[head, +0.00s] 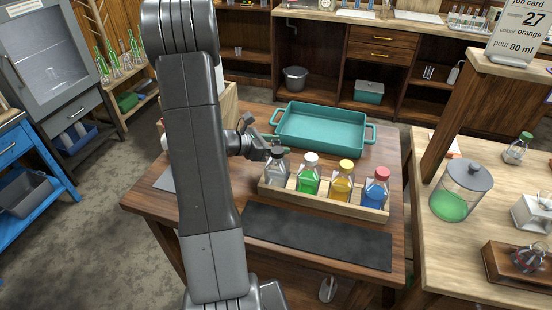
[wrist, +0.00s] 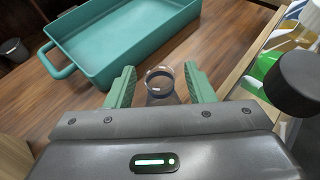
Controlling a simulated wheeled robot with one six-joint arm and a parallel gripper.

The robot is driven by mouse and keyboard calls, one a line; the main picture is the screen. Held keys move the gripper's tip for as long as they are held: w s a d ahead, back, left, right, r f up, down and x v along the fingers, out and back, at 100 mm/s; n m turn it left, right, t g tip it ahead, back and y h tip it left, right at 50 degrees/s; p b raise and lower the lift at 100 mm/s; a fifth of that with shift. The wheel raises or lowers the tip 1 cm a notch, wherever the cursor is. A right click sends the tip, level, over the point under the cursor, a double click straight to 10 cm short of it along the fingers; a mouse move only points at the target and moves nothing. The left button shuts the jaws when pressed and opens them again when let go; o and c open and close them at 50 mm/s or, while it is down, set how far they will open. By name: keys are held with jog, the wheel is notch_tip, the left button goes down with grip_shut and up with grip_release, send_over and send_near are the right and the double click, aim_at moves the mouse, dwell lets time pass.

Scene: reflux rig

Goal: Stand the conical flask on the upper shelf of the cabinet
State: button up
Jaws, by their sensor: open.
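My gripper (wrist: 160,84) is open, with its two green fingers on either side of a clear glass neck, which I take to be the conical flask (wrist: 161,74). I see no firm contact between fingers and glass. The flask's lower part is hidden by the gripper body. In the head view my gripper (head: 246,142) is over the wooden table, at the left end of the bottle rack; I cannot make out the flask there. The grey cabinet (head: 84,104) stands at the upper left. Its glass door looks shut, and a shelf shows dimly inside.
The wooden rack (head: 330,206) holds a clear, a green, a yellow and a blue bottle close to my gripper. A teal tray (head: 322,128) lies behind it. A dark mat (head: 318,238) lies in front. Open floor (head: 75,235) separates the table from the cabinet.

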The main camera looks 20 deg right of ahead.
grip_shut()
jog(key=shift+r, duration=0.1)
